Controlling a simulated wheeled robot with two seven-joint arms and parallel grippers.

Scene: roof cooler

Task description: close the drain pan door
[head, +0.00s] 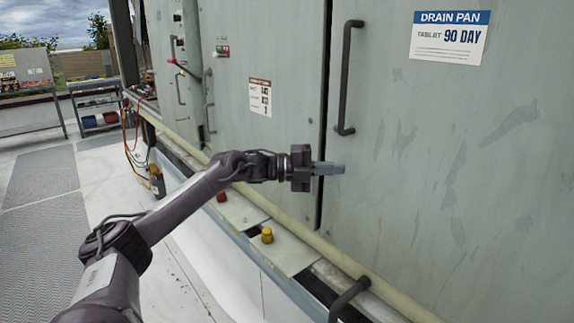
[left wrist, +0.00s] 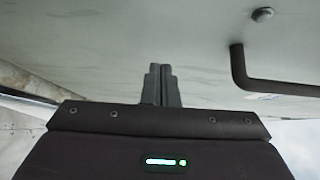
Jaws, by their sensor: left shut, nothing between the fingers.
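The drain pan door (head: 440,170) is the large grey-green panel at the right of the head view, with a "DRAIN PAN" label (head: 449,37) near its top. A dark gap (head: 324,120) runs along its left edge. A dark bar handle (head: 347,78) stands near that edge; a dark handle (left wrist: 240,70) also shows at the right of the left wrist view. My left gripper (head: 336,168) is shut and empty, its fingers in front of the door's left edge, below the handle. Whether the fingertips touch the door cannot be told. My right gripper is not in view.
A neighbouring panel (head: 265,60) with a small label lies left of the gap. A pale pipe (head: 320,245) runs along the cabinet's foot. A yellow knob (head: 267,236) and a red one (head: 221,196) sit on the ledge. Open floor (head: 45,205) lies at left.

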